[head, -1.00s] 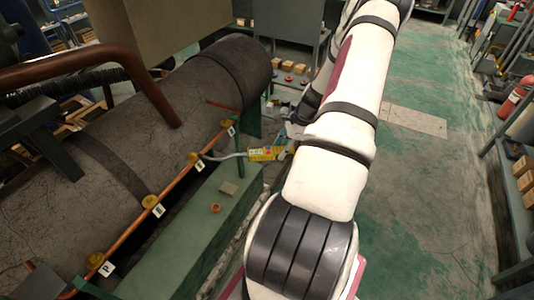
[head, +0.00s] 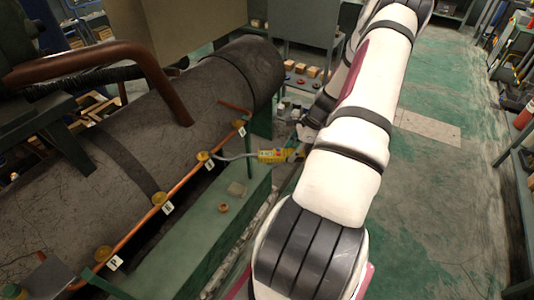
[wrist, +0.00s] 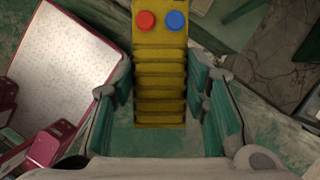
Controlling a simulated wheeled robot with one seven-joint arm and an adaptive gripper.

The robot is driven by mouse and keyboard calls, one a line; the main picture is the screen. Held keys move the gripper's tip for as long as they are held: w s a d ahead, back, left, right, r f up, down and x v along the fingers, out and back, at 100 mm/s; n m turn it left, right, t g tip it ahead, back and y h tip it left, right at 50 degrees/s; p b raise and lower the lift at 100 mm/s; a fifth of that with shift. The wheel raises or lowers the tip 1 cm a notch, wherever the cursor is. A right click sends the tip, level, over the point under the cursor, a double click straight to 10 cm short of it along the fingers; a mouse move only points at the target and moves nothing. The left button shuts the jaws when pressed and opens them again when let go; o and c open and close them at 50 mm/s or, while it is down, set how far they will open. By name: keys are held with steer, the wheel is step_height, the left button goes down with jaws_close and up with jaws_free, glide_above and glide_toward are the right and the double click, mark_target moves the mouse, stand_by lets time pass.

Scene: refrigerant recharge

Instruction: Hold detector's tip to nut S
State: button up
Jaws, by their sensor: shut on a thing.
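The yellow detector (head: 273,156) is held out over the edge of the green bench, and its thin grey probe reaches left. The probe's tip ends at or very near a brass nut (head: 203,156) on the copper pipe; contact cannot be told. Its small white tag (head: 211,165) is too small to read surely, so I cannot confirm it is nut S. My gripper (wrist: 158,90) is shut on the ribbed yellow detector body (wrist: 160,70), with red and blue buttons beyond the fingers. The probe tip is outside the wrist view.
Other tagged brass nuts sit along the copper pipe: one farther back (head: 239,124), one nearer (head: 159,198), and one tagged P (head: 104,254). A dark tank (head: 120,150) lies behind. A loose brass ring (head: 223,208) and a grey block (head: 237,188) lie on the green bench (head: 190,245).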

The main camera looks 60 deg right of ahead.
stand_by(0.3)
steer(key=s+r+p, duration=0.3)
steer(key=s, duration=0.3)
steer(key=shift+d+p, duration=0.25)
steer(key=shift+p, duration=0.1)
steer(key=shift+f, duration=0.1)
